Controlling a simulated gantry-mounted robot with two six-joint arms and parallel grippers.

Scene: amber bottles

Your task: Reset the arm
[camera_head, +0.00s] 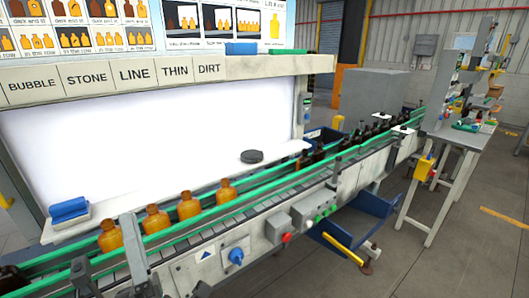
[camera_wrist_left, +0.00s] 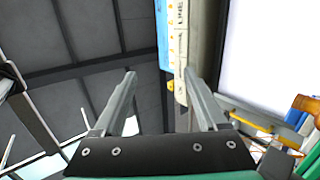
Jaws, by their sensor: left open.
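My left gripper (camera_wrist_left: 159,76) is open in the left wrist view, with two grey fingers spread and nothing between them. Part of it also shows in the head view (camera_head: 103,240), at the lower left beside the conveyor; its lower part is cut off by the frame. An amber bottle (camera_head: 110,238) stands on the conveyor close to the gripper in the picture. Other amber bottles, such as one further along (camera_head: 226,191), stand upright in a row. My right gripper is not in view.
The conveyor with green rails (camera_head: 270,188) runs from lower left to upper right, with dark bottles (camera_head: 375,130) further along. A lit white panel (camera_head: 150,130) stands behind it. A blue block (camera_head: 69,209) and a black disc (camera_head: 252,156) rest on the ledge.

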